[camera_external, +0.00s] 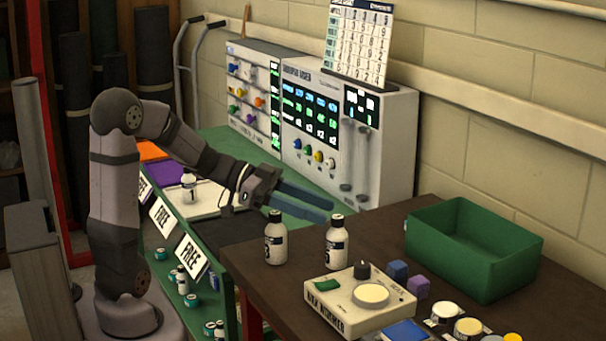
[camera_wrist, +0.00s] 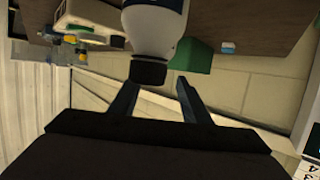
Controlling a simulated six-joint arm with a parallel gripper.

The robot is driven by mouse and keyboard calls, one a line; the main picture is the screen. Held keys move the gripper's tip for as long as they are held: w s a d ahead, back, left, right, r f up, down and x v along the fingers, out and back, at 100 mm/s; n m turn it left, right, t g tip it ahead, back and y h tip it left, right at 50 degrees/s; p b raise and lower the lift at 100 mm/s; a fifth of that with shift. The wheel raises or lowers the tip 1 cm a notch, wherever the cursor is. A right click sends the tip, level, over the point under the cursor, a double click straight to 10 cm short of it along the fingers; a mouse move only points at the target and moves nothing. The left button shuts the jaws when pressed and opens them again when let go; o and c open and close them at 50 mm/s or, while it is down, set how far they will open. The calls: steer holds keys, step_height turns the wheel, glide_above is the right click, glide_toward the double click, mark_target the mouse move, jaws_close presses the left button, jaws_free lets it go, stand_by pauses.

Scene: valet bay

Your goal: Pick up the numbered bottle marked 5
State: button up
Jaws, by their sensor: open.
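Two white bottles with black caps and dark label bands stand upright on the brown table. The right one (camera_external: 336,243) seems to be marked 5, though its digit is small. The left one (camera_external: 275,240) seems to bear a 3. My gripper (camera_external: 323,209) is open and empty, its fingers reaching toward the right bottle's top. In the wrist view, a bottle (camera_wrist: 155,28) with its black cap (camera_wrist: 148,70) appears upside down ahead of my open gripper (camera_wrist: 157,84), the cap near the fingertips. Its number cannot be read there.
A green bin (camera_external: 470,275) stands at the right. A white device (camera_external: 345,312), small cubes (camera_external: 398,271) and several jars lie in front of the bottles. A bottle marked 1 (camera_external: 189,188) stands behind my arm. A grey console (camera_external: 375,165) stands against the wall.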

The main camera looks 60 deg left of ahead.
mark_target(338, 217)
steer(key=shift+w+d+f+p, duration=0.1)
steer(key=shift+w+d+p, duration=0.15)
steer(key=shift+d+p, duration=0.1)
steer(key=shift+p+x, duration=0.75)
steer(key=shift+x, duration=1.4)
steer(key=shift+f, duration=0.2)
steer(key=shift+c, duration=0.3)
jaws_close()
